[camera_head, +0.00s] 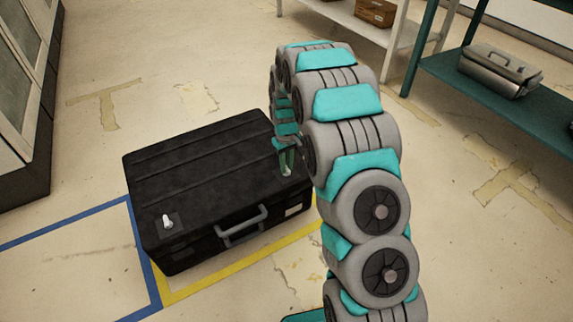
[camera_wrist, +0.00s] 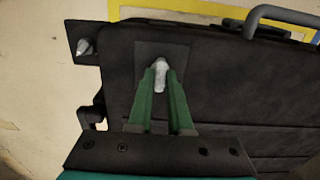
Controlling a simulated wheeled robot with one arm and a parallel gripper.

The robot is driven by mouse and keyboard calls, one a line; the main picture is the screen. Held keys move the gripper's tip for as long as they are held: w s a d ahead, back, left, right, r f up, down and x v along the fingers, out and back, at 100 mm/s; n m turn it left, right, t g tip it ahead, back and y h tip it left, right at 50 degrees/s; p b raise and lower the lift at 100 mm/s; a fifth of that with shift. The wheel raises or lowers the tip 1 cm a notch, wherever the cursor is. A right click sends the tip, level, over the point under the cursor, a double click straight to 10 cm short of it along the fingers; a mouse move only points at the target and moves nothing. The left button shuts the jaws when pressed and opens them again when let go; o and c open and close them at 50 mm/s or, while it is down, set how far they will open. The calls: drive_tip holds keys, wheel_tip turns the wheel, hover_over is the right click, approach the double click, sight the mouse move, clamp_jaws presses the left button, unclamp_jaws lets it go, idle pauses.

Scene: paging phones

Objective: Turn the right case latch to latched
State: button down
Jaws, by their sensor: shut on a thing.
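A black case (camera_head: 200,180) lies closed on the floor, with a grey handle (camera_head: 242,227) on its near side. The left case latch (camera_head: 167,221) is a pale lever on a dark plate near the lid's front left. My gripper (camera_head: 286,170) is over the right end of the lid. In the wrist view, my gripper's green fingers (camera_wrist: 161,80) are shut on the pale lever of the right case latch (camera_wrist: 161,72), which sits on a square dark plate.
In the wrist view, a small grey knob on a dark plate (camera_wrist: 85,46) sticks out beside the case. Yellow tape (camera_head: 240,262) and blue tape (camera_head: 65,222) mark the floor. A teal shelf (camera_head: 450,78) with a metal case (camera_head: 498,72) stands back right.

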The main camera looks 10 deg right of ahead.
idle(0.4)
drive_tip(key=c, duration=0.8)
unclamp_jaws()
drive_tip(key=shift+c, duration=0.2)
wheel_tip(320, 180, up, 8)
drive_tip(key=shift+w+f, duration=0.1)
drive_tip(key=shift+f, duration=0.15)
drive_tip(key=shift+r, duration=0.2)
